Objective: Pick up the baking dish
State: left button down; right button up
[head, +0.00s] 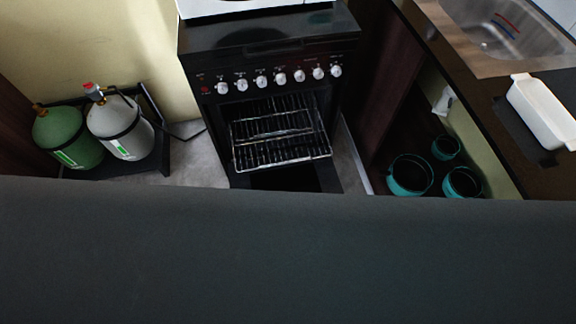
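The white baking dish (543,112) is at the right edge of the head view. It is a long white dish with a small handle tab at its far end. It sits on a dark mat (515,129) on the dark countertop. Its right side is partly cut off by the picture edge. Neither of my grippers shows in the head view.
A black stove (262,42) stands ahead, its oven open with wire racks (281,139) showing. A sink (500,30) is set in the counter (470,90). Teal pots (410,175) stand below it. Gas cylinders (122,127) stand left. A dark surface (288,255) fills the foreground.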

aim_at(553, 125)
jog(key=z, duration=1.6)
jog(key=i+z, duration=0.3)
jog(key=i+j+z, duration=0.15)
jog(key=z, duration=0.2)
